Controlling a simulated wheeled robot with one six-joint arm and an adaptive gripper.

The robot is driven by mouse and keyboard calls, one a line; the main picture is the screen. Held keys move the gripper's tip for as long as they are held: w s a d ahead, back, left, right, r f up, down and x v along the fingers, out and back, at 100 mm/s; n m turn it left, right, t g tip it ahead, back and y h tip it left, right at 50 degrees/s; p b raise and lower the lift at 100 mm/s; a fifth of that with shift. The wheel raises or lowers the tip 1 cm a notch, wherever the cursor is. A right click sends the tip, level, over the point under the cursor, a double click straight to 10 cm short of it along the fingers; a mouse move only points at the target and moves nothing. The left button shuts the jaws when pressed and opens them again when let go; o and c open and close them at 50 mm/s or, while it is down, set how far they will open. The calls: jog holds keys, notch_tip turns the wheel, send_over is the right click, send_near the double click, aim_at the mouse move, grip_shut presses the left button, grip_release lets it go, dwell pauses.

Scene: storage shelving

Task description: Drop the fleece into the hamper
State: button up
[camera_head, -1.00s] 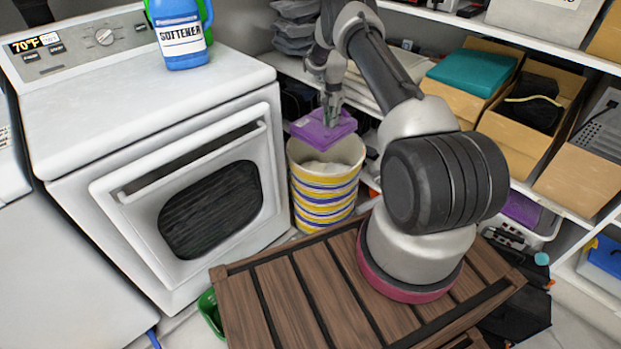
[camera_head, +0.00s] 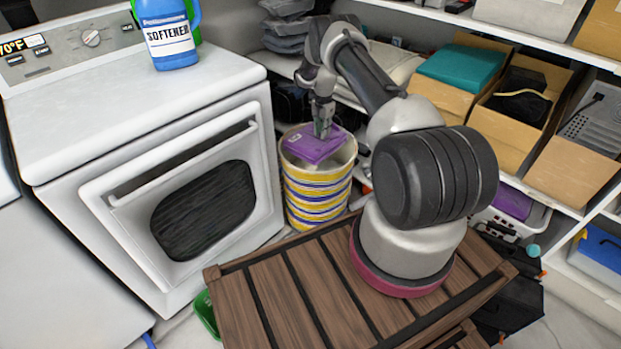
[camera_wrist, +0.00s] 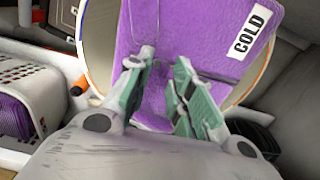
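The fleece is a folded purple bundle (camera_head: 312,147) with a white "COLD" label, which shows in the wrist view (camera_wrist: 205,35). My gripper (camera_head: 323,132) points down above the hamper. In the wrist view, its green-padded fingers (camera_wrist: 160,88) have purple cloth between them, so it appears shut on the fleece. The hamper (camera_head: 318,196) is a round, open bin with yellow, white and blue stripes. It stands on the floor beside the white machine. The fleece is tilted in the hamper's mouth, about level with the rim. The hamper's inside is partly hidden by the fleece.
The white front-loading machine (camera_head: 130,110) stands close on the left, with a blue softener jug (camera_head: 169,40) on top. Shelves with cardboard boxes (camera_head: 500,140) and a teal folded cloth (camera_head: 462,65) are at the right. A wooden slatted surface (camera_head: 285,290) is in front.

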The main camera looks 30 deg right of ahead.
jog(key=shift+o, duration=1)
notch_tip(320, 180, up, 12)
